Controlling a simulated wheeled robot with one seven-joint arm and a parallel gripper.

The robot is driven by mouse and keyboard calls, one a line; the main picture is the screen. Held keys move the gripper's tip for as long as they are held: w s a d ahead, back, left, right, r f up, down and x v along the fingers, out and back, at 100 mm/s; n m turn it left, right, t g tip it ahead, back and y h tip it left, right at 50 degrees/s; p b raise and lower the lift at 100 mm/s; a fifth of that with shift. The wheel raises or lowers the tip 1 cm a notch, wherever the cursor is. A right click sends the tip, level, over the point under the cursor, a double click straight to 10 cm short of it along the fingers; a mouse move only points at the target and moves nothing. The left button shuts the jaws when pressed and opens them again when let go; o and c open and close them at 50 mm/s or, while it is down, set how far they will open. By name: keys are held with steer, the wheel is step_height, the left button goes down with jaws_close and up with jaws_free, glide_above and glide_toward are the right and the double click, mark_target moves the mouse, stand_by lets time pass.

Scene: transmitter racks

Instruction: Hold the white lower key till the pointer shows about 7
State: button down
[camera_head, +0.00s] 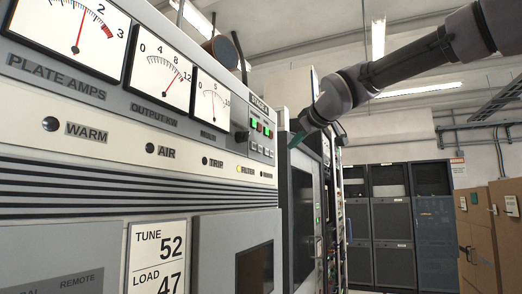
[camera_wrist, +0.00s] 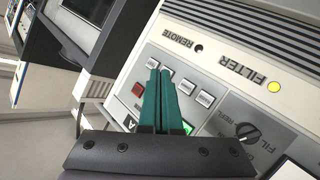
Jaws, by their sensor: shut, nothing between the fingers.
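A small grey control panel (camera_head: 261,132) sits at the right end of the cabinet front. It has a red and a green key above and a row of small white lower keys (camera_head: 262,150). In the wrist view white keys (camera_wrist: 205,99) show beside my fingers, and part of the row is hidden behind them. My gripper (camera_wrist: 160,68) is shut and empty, its green fingertips over the white key row; contact cannot be told. In the head view my gripper (camera_head: 296,139) is right of the panel. The right meter (camera_head: 210,101), marked 0, 5, 10, has its pointer near 5.
Two more meters, plate amps (camera_head: 77,35) and output kW (camera_head: 160,71), stand to the left. A dark knob (camera_wrist: 247,132) is near my fingers. A red key (camera_wrist: 138,89) and the lit filter lamp (camera_wrist: 274,87) show too. Brown cabinets (camera_head: 480,235) stand far right.

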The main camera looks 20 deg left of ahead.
mark_target(262, 150)
steer(key=a, duration=0.7)
steer(key=shift+w, duration=0.25)
steer(key=shift+a, duration=0.25)
stand_by(1.6)
steer(key=shift+a, duration=0.3)
steer(key=shift+a, duration=0.4)
stand_by(4.5)
